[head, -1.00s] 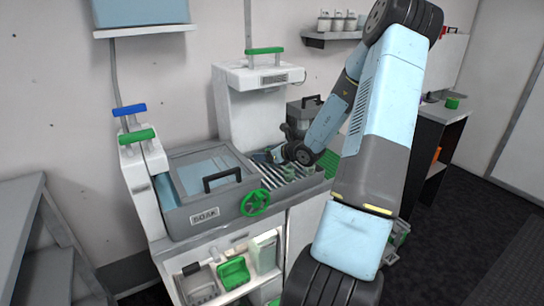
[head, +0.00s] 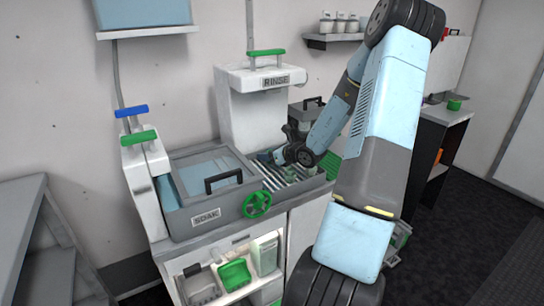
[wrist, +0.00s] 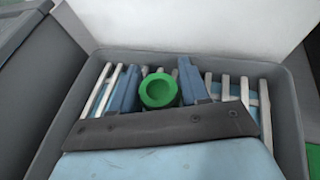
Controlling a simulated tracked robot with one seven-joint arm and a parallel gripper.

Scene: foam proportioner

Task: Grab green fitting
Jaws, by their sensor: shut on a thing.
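The green fitting (wrist: 160,91) is a round piece with a hollow top. In the wrist view it sits between the two blue fingers of my gripper (wrist: 158,76), which is shut on it. The fitting is over the pale slats of the rinse rack (wrist: 248,90); I cannot tell whether it still touches them. In the head view my gripper (head: 279,156) is low over the rack (head: 270,177), and the fitting is too small to make out clearly there.
The grey SOAK tank (head: 205,190) with a black handle and green valve wheel (head: 257,204) stands left of the rack. The white RINSE tower (head: 247,105) rises behind it. A lit shelf below holds a green bin (head: 234,273). A dark-sided bench (head: 440,145) stands right.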

